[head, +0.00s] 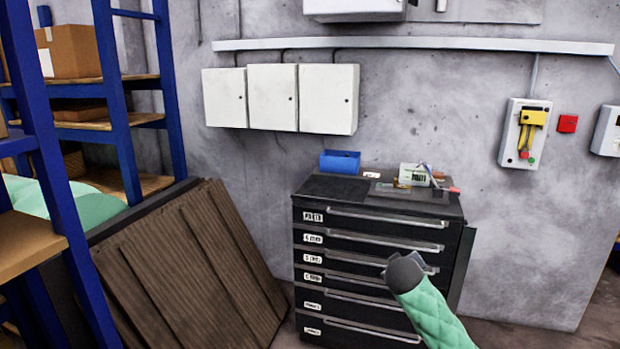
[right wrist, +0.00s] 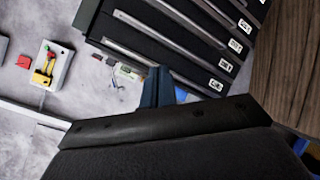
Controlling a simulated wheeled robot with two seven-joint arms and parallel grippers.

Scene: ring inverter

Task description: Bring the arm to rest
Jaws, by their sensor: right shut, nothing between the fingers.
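My right arm in its green padded sleeve comes in from the lower right of the head view. Its dark gripper (head: 400,262) is in front of the drawers of a black tool cabinet (head: 375,212). In the right wrist view the fingers of this gripper (right wrist: 158,86) are together and nothing is held between them. The cabinet shows tilted behind them, with its labelled drawers (right wrist: 190,38). My left gripper is not in view.
A blue bin (head: 340,162) and small tools lie on the cabinet top. Brown corrugated panels (head: 190,268) lean left of it, beside a blue-framed shelf (head: 118,100). White wall boxes (head: 273,97) hang above. A yellow-handled switch box (head: 525,132) is on the right wall.

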